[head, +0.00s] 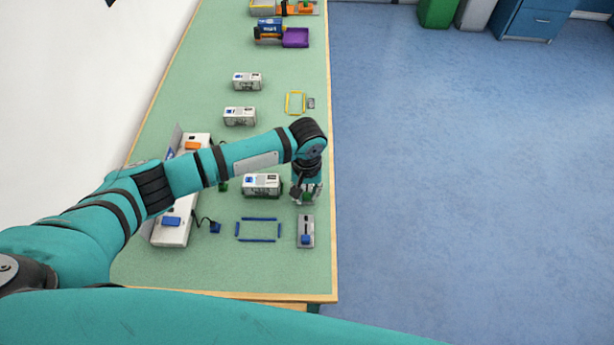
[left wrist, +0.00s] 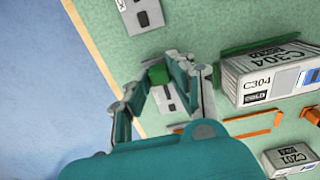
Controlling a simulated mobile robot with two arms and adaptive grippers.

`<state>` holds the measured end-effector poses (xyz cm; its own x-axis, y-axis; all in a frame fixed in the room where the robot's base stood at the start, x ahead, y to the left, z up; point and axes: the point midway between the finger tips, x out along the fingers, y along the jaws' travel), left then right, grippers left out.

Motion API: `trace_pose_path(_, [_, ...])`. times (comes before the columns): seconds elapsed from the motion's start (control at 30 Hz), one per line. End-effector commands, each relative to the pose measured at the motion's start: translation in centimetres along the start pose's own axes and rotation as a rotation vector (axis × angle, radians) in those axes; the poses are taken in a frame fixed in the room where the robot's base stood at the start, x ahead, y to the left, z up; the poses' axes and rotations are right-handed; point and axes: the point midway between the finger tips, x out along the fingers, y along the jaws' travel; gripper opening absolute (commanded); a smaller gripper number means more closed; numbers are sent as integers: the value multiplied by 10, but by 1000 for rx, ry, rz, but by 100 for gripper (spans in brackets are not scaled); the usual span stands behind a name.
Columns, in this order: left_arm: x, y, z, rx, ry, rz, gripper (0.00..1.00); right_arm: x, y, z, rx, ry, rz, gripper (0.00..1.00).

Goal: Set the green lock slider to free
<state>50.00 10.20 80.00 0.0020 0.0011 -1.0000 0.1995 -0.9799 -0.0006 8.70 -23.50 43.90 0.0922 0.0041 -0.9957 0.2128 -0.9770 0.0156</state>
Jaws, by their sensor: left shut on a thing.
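The green lock slider has a small green knob (left wrist: 157,75) on a light grey plate (left wrist: 166,98), seen in the left wrist view. In the head view the green knob (head: 307,196) shows near the table's right edge. My left gripper (head: 306,193) reaches down over it from above. In the left wrist view my left gripper (left wrist: 165,78) has its fingers on both sides of the green knob and is shut on it. The fingers hide part of the plate, so I cannot tell the slider's setting. My right gripper is not in view.
A grey plate with a blue knob (head: 306,231) lies in front, beside a blue outline (head: 258,230). A container (head: 261,185) stands left of my gripper. A container marked C304 (left wrist: 270,80) stands close by in the wrist view. Open floor (head: 460,190) lies right of the table.

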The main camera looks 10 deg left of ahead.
Motion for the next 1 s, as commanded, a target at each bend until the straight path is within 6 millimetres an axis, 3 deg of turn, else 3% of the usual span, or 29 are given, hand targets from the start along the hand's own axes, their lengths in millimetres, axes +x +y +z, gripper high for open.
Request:
trace_pose_path(0.3, [1,1,5,2,-9,-1,0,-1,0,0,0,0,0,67])
trace_pose_path(0.33, [1,1,5,2,-9,-1,25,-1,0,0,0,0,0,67])
trace_pose_path(0.5, [1,0,4,2,-7,-1,44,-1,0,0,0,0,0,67])
trace_pose_path(0.8, [-3,1,2,1,-4,0,44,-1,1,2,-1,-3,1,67])
trace_pose_path(1.0, [-32,1,2,3,-1,2,44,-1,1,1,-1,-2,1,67])
